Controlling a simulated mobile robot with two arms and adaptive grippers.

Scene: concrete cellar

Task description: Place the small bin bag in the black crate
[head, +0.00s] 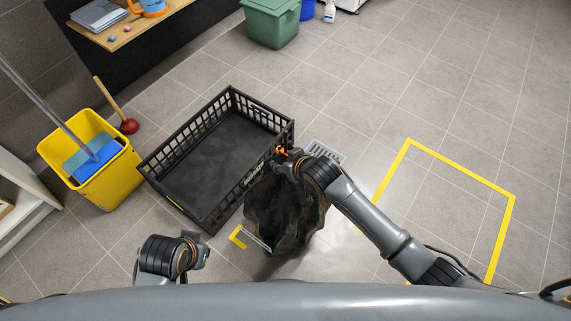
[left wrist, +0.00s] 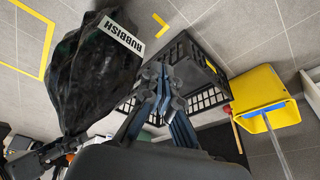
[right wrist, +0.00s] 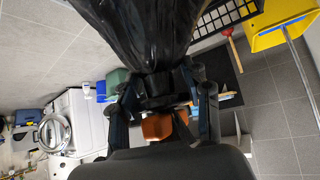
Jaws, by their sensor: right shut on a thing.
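The small bin bag (head: 285,212) is black with a white label reading RUBBISH, which shows in the left wrist view (left wrist: 80,80). My right gripper (head: 283,154) is shut on its neck, and the bag hangs upright. In the right wrist view the bag (right wrist: 148,30) fills the top between the fingers, with an orange piece (right wrist: 157,128) below. The black crate (head: 215,160) is a slatted, empty crate on the floor. The bag hangs outside it, beside its right wall; I cannot tell whether they touch. My left gripper (left wrist: 162,85) is shut and empty, near the crate's front.
A yellow mop bucket (head: 88,178) and a red plunger (head: 129,126) stand left of the crate. A green bin (head: 270,22) is behind. The floor there is mostly clear.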

